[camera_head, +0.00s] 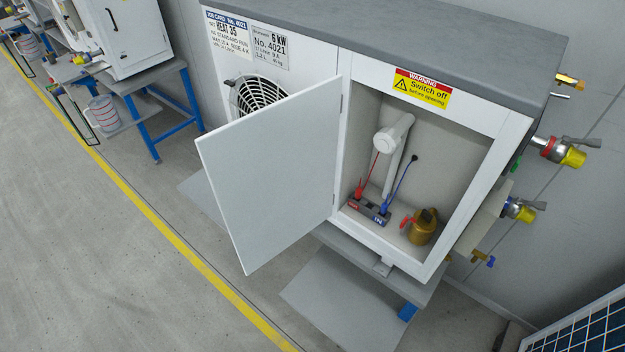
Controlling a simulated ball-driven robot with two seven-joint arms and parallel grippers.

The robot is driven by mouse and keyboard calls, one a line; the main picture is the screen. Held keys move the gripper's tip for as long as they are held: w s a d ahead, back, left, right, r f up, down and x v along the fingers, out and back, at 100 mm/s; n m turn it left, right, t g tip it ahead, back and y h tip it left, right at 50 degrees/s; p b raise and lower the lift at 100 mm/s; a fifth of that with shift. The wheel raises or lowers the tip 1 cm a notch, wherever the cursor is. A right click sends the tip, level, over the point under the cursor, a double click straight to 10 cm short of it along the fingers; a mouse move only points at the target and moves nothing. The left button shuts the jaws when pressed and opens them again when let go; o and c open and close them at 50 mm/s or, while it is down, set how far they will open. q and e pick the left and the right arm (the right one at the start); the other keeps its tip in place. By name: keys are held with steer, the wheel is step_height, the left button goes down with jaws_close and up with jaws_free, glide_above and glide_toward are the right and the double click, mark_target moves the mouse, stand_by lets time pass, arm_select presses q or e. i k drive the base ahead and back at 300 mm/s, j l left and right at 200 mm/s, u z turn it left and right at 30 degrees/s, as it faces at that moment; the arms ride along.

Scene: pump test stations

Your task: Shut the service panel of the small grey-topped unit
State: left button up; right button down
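The grey-topped unit (372,35) is a white box with a flat grey lid, standing on a low stand against the wall. Its service panel (272,177) is a plain white door hinged on the left side of the opening and swung wide open to the left. It covers part of the fan grille (257,94). Inside the open compartment (455,150) are a white pipe, a terminal block (369,210) with red and blue wires, and a brass part (423,227) with a red handle. Neither of my grippers shows in this view.
Valves with yellow caps (573,157) stick out from the unit's right side. A blue-legged bench (160,110) with another white unit stands at the back left. A blue-grey panel (590,330) is at the lower right. The floor left of the door is clear, with a yellow line (150,212).

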mark_target(271, 171)
steer(key=i+j+z, duration=0.1)
steer(key=z, duration=0.35)
steer(key=j+z, duration=0.15)
steer(key=z, duration=0.3)
steer(key=i+j+z, duration=0.1)
steer(key=z, duration=0.35)
steer(key=j+z, duration=0.25)
steer(key=z, duration=0.2)
steer(key=j+z, duration=0.15)
steer(key=j, duration=0.25)
steer(key=k+j+z, duration=0.2)
steer(key=j, duration=0.2)
steer(key=j+z, duration=0.15)
steer(key=j, duration=0.25)
steer(key=k+j+z, duration=0.15)
steer(key=j, duration=0.25)
steer(key=k+j, duration=0.1)
steer(key=j, duration=0.2)
steer(key=k+j, duration=0.1)
steer(key=j, duration=0.25)
